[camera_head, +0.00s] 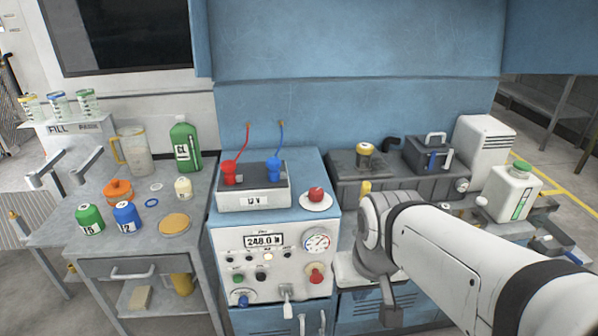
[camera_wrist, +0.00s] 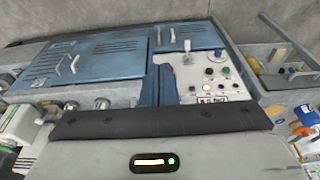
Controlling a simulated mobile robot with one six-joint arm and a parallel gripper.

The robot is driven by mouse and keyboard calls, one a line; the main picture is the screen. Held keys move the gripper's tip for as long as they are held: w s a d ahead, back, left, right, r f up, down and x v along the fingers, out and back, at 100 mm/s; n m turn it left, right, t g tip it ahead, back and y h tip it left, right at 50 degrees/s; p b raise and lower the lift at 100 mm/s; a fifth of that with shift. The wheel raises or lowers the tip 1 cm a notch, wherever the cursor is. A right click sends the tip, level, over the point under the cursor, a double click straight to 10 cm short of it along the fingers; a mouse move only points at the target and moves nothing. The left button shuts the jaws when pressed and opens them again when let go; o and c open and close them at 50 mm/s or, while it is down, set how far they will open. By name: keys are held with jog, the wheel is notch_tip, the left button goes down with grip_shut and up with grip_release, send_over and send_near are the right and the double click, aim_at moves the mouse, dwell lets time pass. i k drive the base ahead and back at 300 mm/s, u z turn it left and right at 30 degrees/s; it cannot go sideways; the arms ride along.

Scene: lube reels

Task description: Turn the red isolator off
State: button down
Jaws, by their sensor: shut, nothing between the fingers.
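A red knob (camera_head: 316,273), which looks like the isolator, sits at the lower right of the white control panel (camera_head: 256,268), below the round gauge (camera_head: 316,241). My gripper shows in the wrist view as two dark blue fingers (camera_wrist: 161,68), closed together and empty. They are beside the panel, apart from the knob. In the head view my gripper is right of the panel, partly hidden by my arm.
A red mushroom-shaped knob (camera_head: 316,194) sits on a white disc above the panel. A lever (camera_head: 286,293) sticks out below the panel. A side table (camera_head: 70,235) with bottles stands left. Dark boxes (camera_head: 345,165) stand right. The space before the panel looks clear.

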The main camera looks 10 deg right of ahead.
aim_at(316, 194)
jog(key=z, duration=2.3)
jog(key=k, duration=1)
jog(key=u, duration=1.65)
jog(key=i, duration=1)
jog(key=u, duration=0.05)
